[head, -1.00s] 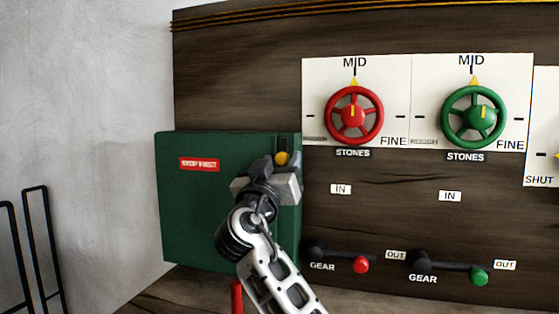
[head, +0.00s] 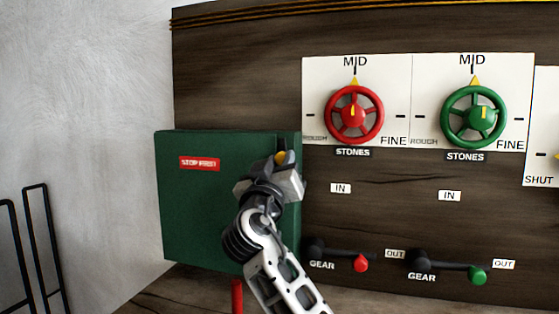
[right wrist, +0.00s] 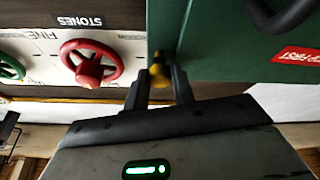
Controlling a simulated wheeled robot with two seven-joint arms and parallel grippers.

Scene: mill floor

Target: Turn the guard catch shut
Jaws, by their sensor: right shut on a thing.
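The guard is a green box (head: 205,205) with a red "STOP FIRST" label, and its front looks closed. The guard catch (head: 281,157), a small yellow piece, sits at the box's upper right edge. My right gripper (head: 278,163) is shut on the catch, hiding most of it in the head view. In the right wrist view, the yellow catch (right wrist: 157,70) sits between the two dark fingers (right wrist: 159,84), beside the edge of the green guard (right wrist: 225,50). My left gripper is not in view.
Right of the guard, a dark wooden panel carries a red handwheel (head: 353,115) and a green handwheel (head: 473,117). Below them are a red-knobbed gear lever (head: 361,263) and a green-knobbed one (head: 478,275). A black rail (head: 40,240) stands at the left.

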